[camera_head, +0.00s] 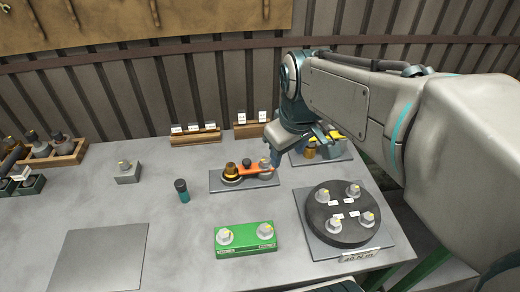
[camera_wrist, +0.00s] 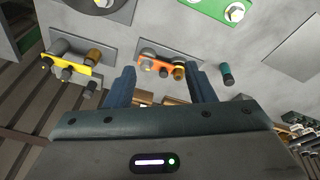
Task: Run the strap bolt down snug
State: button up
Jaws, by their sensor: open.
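An orange strap (camera_head: 252,171) lies on a dark grey plate (camera_head: 224,185) in the middle of the table. A brass-and-black cylinder (camera_head: 231,171) stands at its left end, and a grey bolt-like part (camera_head: 264,167) is at its right end, partly hidden. In the wrist view the strap (camera_wrist: 154,67) appears between the finger ends, with the brass part (camera_wrist: 179,70) and grey part (camera_wrist: 148,54). My gripper (camera_wrist: 161,70) is open and empty, above the strap's right end. I cannot tell how far the bolt is seated.
A yellow strap assembly (camera_wrist: 70,64) sits on another plate at the back right. A round black disc with several bolts (camera_head: 343,232) is at the right. A green block (camera_head: 244,248) is in front, a teal-and-black cylinder (camera_head: 182,191) to the left. An empty grey plate (camera_head: 97,258) lies front left.

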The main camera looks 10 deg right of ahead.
jog(key=w+f+n+g+b, duration=0.1)
jog(key=w+f+n+b, duration=0.25)
jog(key=w+n, duration=0.6)
jog(key=n+g+b, duration=0.2)
jog(key=n+b, duration=0.1)
send_over(265, 161)
notch_tip(265, 161, down, 6)
notch_tip(265, 161, down, 14)
jog(key=shift+r+p, duration=0.1)
jog(key=shift+p, duration=0.5)
jog(key=c, duration=1)
